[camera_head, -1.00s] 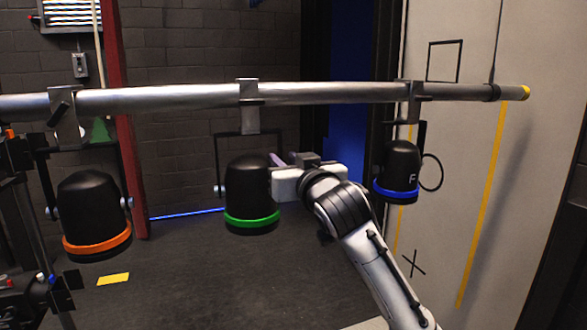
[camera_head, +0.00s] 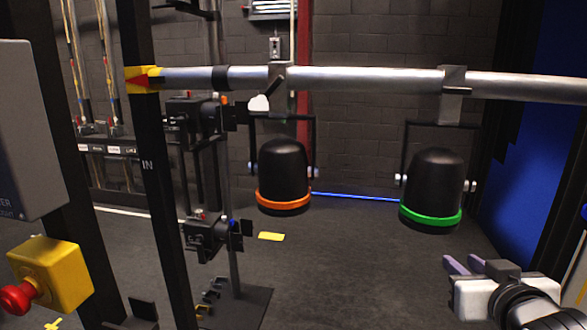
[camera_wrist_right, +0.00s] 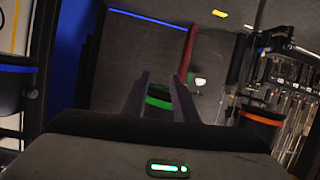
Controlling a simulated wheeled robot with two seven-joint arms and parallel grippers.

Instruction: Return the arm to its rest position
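My right gripper (camera_head: 466,264) is at the lower right of the head view, below and in front of the green-ringed black lamp (camera_head: 432,188). Its two purple-grey fingers stand apart with nothing between them. In the right wrist view the fingers (camera_wrist_right: 160,98) also show apart, with the green ring visible beyond the gap. The orange-ringed lamp (camera_head: 284,176) hangs further left, clear of the gripper. A blue-ringed lamp (camera_wrist_right: 14,90) shows at the left of the wrist view. My left gripper is in neither view.
A metal bar (camera_head: 360,78) carries the lamps across the view. A dark post (camera_head: 158,165) and a yellow box with a red button (camera_head: 50,272) stand at the left. A black stand with camera-like devices (camera_head: 208,238) is left of centre. The floor below the lamps is open.

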